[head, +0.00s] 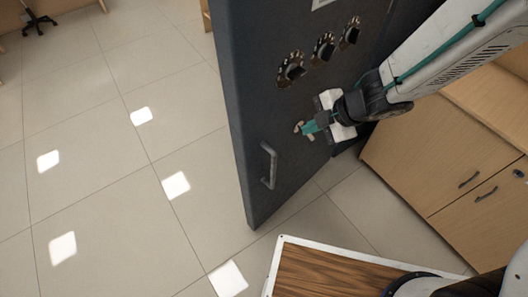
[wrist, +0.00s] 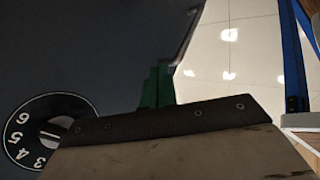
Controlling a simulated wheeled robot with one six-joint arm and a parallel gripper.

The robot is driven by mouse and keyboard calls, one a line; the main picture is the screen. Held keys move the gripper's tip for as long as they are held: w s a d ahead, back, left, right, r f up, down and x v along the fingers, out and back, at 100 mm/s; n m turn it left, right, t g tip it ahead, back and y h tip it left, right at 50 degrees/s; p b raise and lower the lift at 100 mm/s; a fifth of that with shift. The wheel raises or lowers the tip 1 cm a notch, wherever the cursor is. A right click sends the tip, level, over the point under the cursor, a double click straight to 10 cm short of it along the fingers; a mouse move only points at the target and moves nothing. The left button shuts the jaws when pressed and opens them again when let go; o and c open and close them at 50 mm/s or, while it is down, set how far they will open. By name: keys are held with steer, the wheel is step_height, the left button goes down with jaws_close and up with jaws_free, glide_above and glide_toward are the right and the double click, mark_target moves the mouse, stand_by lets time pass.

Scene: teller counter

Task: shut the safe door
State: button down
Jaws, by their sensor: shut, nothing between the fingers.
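The safe door (head: 255,110) is a thick dark grey slab in the head view. It stands open over the tiled floor, with a grey bar handle (head: 269,165) low near its free edge. My gripper (head: 306,128) is shut and empty, its green fingertips at the door's face, right of and above the handle. I cannot tell whether they touch the door. In the wrist view the door (wrist: 90,50) fills the left and middle, and the green fingers (wrist: 157,86) show before it. The safe's body is not clearly in view.
Several black dials, one of them numbered (wrist: 50,130) in the wrist view, sit on the door; another dial (head: 290,68) is above my gripper. Wooden cabinets (head: 430,155) stand at the right. A white-edged wood top (head: 335,272) is in front. The floor (head: 110,150) at left is clear.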

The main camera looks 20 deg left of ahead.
steer(key=s+a+f+n+g, duration=0.2)
steer(key=s+a+f+g, duration=0.1)
steer(key=s, duration=0.2)
glide_toward(251, 159)
steer(key=shift+y, duration=0.3)
steer(key=s+f, duration=0.1)
steer(key=s+d+f, duration=0.1)
steer(key=s+f, duration=0.1)
steer(key=f, duration=0.1)
steer(key=shift+d+f, duration=0.1)
steer(key=shift+d, duration=0.1)
steer(key=shift+w+a+f, duration=0.1)
steer(key=shift+w+a, duration=0.5)
steer(key=shift+a, duration=0.35)
steer(key=shift+w+a+f, duration=0.1)
steer(key=shift+w+a, duration=0.5)
steer(key=shift+a, duration=0.35)
